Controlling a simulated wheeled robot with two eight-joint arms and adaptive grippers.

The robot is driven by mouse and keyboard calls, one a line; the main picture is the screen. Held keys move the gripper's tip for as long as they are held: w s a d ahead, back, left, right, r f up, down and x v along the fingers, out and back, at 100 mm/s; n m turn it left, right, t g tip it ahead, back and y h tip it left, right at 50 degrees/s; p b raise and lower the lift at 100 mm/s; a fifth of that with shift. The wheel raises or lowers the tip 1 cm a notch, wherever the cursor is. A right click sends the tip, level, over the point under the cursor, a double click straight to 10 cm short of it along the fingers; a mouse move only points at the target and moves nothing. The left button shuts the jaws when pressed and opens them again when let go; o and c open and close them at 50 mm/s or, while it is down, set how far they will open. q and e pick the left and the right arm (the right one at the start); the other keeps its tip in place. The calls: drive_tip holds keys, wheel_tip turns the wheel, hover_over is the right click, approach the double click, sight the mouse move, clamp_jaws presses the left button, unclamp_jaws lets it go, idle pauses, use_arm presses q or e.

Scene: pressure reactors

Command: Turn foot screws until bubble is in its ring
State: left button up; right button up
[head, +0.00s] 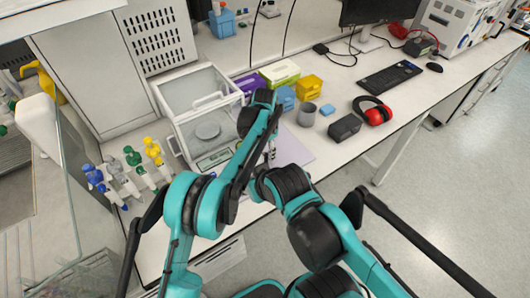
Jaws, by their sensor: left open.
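The analytical balance (187,127) stands on the white bench, with clear glass walls, a round weighing pan (208,130) inside and a display panel (215,157) at its front. Its foot screws, bubble and ring cannot be made out; my arms cover its front right corner. My left gripper (268,155) is open, pointing down just right of the balance's front, over a pale mat. I cannot tell whether it touches anything. My right arm reaches in from the lower right, and its end is hidden behind my left arm.
Coloured boxes (279,74), a grey cup (306,114), a black box (344,128) and red ear defenders (373,110) lie to the right.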

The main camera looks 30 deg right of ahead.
use_arm(q)
wheel_tip(320, 180, up, 11)
drive_tip(key=shift+r, duration=0.2)
idle(0.3)
